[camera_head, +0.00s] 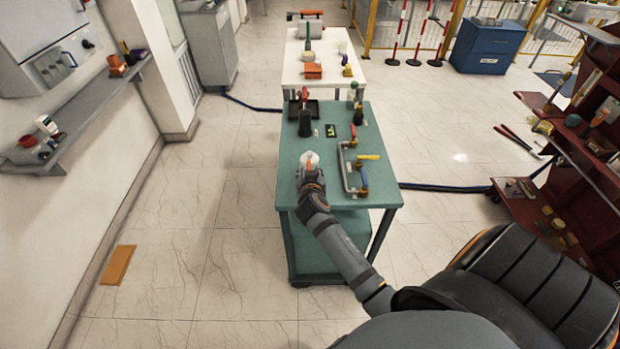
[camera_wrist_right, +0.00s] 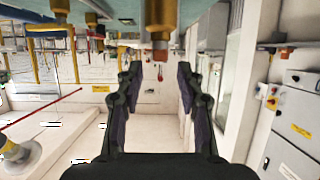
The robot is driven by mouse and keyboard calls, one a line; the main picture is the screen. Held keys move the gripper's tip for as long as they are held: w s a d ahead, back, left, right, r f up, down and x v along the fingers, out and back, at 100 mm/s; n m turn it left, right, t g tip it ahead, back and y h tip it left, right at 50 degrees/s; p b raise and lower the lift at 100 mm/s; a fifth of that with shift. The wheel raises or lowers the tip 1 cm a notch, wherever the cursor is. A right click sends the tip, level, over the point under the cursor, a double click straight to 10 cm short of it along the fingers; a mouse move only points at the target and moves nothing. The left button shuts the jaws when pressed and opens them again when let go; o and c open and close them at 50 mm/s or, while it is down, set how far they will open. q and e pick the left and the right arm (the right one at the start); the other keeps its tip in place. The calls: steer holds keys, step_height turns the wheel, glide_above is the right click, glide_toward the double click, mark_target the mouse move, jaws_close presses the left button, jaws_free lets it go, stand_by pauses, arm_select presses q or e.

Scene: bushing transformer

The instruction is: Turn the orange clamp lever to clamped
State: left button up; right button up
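On the green table (camera_head: 300,228) a grey bent-bar fixture (camera_head: 346,172) stands right of centre. A yellow-orange handle (camera_head: 368,157) sticks out from it to the right; it looks like the clamp lever, though I cannot be sure. My right gripper (camera_head: 310,162) is over the table's left half, left of the fixture and apart from the handle. In the wrist view the right gripper (camera_wrist_right: 158,78) has its fingers spread, with nothing held between them. Brass-coloured cylinders (camera_wrist_right: 160,15) show at the top edge there. My left gripper is in neither view.
Black cylindrical parts (camera_head: 304,124) and small items stand at the table's far end. A white table (camera_head: 320,77) with tools stands beyond. A dark red shelf (camera_head: 590,150) is at right and a wall shelf (camera_head: 85,110) at left. The floor (camera_head: 200,220) left of the table is mostly clear.

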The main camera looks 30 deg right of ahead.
steer(key=v, duration=0.8)
steer(key=shift+s+r, duration=0.2)
steer(key=shift+s, duration=0.15)
steer(key=shift+a+f, duration=0.1)
steer(key=shift+a, duration=0.05)
steer(key=s+a+f+n+g+y, duration=0.2)
steer(key=s+f, duration=0.1)
steer(key=f, duration=0.8)
steer(key=s+a+f+n+g+y+b, duration=0.15)
steer(key=s+f, duration=0.25)
steer(key=f, duration=0.7)
steer(key=s+a+f+n+g+y, duration=0.1)
steer(key=s+a+f+n+y, duration=0.15)
steer(key=f, duration=0.85)
steer(key=s+d+f+g, duration=0.1)
steer(key=s+f+g, duration=0.1)
steer(key=s+f, duration=0.4)
steer(key=s+d+f+g, duration=0.1)
steer(key=s+f, duration=0.5)
steer(key=s, duration=0.8)
steer(key=s+d+f+g+b, duration=0.1)
steer(key=s+d+f+g, duration=0.1)
steer(key=s+f, duration=0.4)
steer(key=s, duration=0.4)
steer(key=shift+d+f+g, duration=0.2)
steer(key=shift+d+g, duration=0.05)
steer(key=shift+g, duration=0.1)
